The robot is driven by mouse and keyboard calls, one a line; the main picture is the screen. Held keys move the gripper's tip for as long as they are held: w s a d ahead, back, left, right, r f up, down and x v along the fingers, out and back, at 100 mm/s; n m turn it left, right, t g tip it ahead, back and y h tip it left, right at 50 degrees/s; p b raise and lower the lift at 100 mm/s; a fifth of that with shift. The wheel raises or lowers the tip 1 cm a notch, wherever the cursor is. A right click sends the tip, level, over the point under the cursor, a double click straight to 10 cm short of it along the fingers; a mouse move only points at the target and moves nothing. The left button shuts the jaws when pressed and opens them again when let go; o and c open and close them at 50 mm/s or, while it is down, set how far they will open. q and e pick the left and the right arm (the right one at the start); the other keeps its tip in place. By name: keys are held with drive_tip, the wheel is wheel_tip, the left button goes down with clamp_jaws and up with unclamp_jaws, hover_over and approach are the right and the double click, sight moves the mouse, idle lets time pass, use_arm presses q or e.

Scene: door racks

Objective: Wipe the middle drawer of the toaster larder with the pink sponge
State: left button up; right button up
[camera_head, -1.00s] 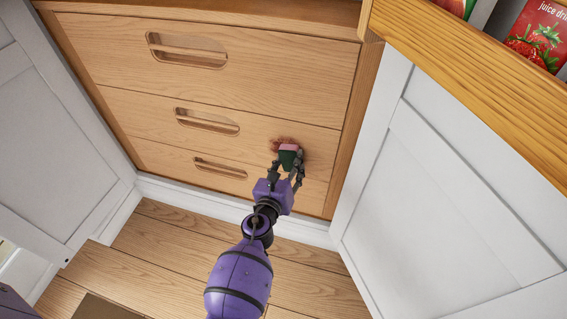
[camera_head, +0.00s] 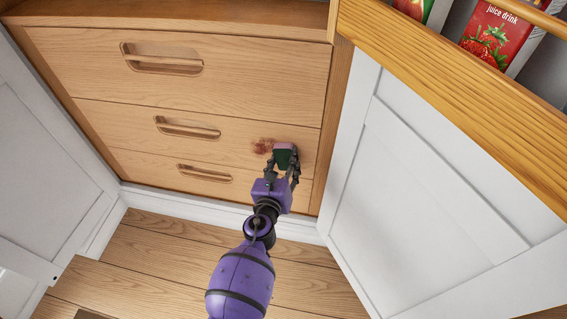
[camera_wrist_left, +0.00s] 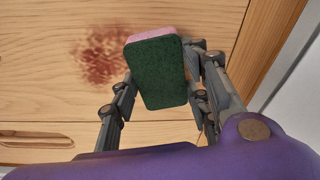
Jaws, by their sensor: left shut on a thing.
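My left gripper (camera_head: 283,165) is shut on the pink sponge (camera_head: 285,157), which has a dark green side facing me. In the left wrist view the sponge (camera_wrist_left: 157,72) shows its green face and a pink edge at the top. It is held at or very near the front of the middle drawer (camera_head: 230,132); I cannot tell whether it touches. A reddish-brown stain (camera_head: 263,146) is on that drawer, just left of the sponge. The stain also shows in the left wrist view (camera_wrist_left: 102,55). My right gripper is not in view.
A top drawer (camera_head: 250,85) and a bottom drawer (camera_head: 140,168) lie above and below. White open doors flank the drawers at left (camera_head: 45,170) and right (camera_head: 420,180). Juice cartons (camera_head: 490,35) stand on the right door's wooden rack (camera_head: 450,90). The wooden floor below is clear.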

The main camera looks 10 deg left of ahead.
sight(265, 146)
use_arm(q)
drive_tip(key=shift+a+r, duration=0.15)
drive_tip(key=shift+a, duration=1.1)
drive_tip(key=shift+c, duration=0.3)
drive_tip(key=shift+w+a, duration=0.15)
drive_tip(key=shift+a, duration=4.15)
drive_tip(key=shift+w+d+r+p, duration=0.1)
drive_tip(key=shift+w+r+p, duration=0.1)
drive_tip(key=shift+r+p, duration=0.85)
drive_tip(key=shift+d+f, duration=0.1)
drive_tip(key=shift+d, duration=0.9)
drive_tip(key=shift+s+d+f, duration=0.1)
drive_tip(key=shift+s+d, duration=0.05)
drive_tip(key=shift+d, duration=1.05)
drive_tip(key=d, duration=0.4)
drive_tip(key=shift+d, duration=1.4)
drive_tip(key=shift+c, duration=0.5)
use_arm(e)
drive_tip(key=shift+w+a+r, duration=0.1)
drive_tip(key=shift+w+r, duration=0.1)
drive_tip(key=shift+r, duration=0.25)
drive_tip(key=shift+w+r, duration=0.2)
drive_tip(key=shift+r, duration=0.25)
